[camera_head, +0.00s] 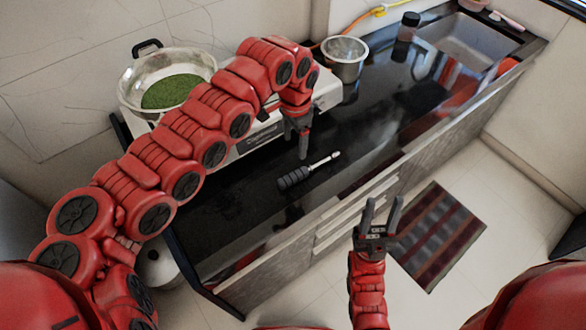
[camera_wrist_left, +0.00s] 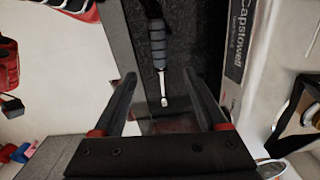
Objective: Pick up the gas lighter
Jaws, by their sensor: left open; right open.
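The gas lighter (camera_head: 296,177) lies on the black countertop, with a dark ribbed handle and a thin silver tip pointing right. In the left wrist view the lighter (camera_wrist_left: 158,45) lies ahead of and between the two open fingers, its silver tip toward me. My left gripper (camera_head: 303,155) is above the counter just behind the lighter, pointing down, open and empty. It also shows in the left wrist view (camera_wrist_left: 160,85). My right gripper (camera_head: 381,203) is open and empty, in front of the counter over the floor.
A pan with green contents (camera_head: 132,90) stands on a white stove (camera_head: 262,133) behind my left arm. A metal pot (camera_head: 345,58) and a dark jar (camera_head: 405,35) stand farther back. A sink (camera_head: 470,42) is at the far right. The counter right of the lighter is clear.

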